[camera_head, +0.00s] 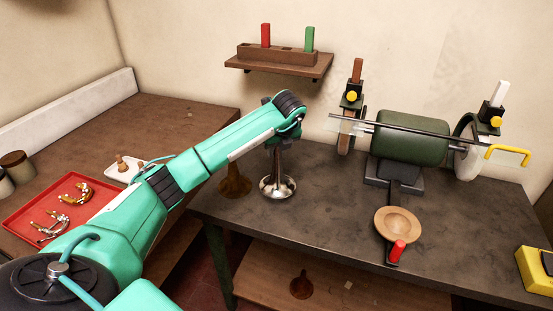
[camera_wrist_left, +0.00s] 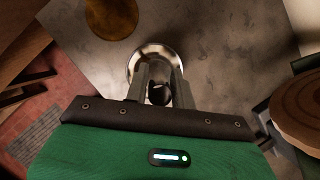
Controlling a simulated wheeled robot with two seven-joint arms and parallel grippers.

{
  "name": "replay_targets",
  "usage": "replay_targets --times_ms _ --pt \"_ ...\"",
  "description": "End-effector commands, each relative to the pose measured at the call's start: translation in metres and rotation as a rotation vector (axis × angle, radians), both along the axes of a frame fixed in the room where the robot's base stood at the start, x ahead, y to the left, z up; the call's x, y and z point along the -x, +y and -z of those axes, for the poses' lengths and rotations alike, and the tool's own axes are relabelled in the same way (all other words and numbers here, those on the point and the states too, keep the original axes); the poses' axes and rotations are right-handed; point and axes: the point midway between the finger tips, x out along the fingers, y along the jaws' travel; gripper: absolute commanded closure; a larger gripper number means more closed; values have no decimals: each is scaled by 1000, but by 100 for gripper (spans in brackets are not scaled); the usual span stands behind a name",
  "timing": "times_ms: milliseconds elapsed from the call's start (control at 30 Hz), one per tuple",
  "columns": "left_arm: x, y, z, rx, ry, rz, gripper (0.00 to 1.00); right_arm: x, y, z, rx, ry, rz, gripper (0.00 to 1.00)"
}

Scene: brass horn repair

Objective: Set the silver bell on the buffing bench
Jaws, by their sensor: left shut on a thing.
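The silver bell (camera_head: 278,186) is upright, flared end down, at the left part of the buffing bench (camera_head: 320,232). Its rim is at or just above the bench top; I cannot tell if it touches. My left gripper (camera_head: 279,143) is over it and shut on its narrow upper end. The left wrist view shows the bell's shiny rim (camera_wrist_left: 141,58) beyond the fingers (camera_wrist_left: 159,92). The gripper and arm hide part of the bell's stem in the head view. My right gripper is not in view.
A brown-gold bell (camera_head: 234,183) stands just left of the silver one. The green buffing machine (camera_head: 412,139) and a wooden dish (camera_head: 398,224) are to the right. A red tray (camera_head: 22,213) with brass parts lies on the left table. The bench front middle is clear.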

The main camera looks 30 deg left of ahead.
Motion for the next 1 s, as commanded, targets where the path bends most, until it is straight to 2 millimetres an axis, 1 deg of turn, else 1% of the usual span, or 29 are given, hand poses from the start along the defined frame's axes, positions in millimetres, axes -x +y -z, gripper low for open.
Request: replay_targets --times_ms 33,267,400,500,767,800,900,1000 --pt "0 0 4 1 0 0 100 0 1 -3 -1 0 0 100" --pt "0 -1 21 1 0 0 100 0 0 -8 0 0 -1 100" --pt "0 0 42 1 2 0 100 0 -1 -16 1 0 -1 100" --pt "0 0 52 0 -1 0 100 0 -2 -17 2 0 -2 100" --pt "0 0 54 0 -2 1 100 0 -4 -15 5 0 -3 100" --pt "0 0 54 0 -1 0 69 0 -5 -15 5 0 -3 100" --pt "0 0 54 0 -1 0 53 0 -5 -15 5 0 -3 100" --pt "0 0 54 0 -1 0 53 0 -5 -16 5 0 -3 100"
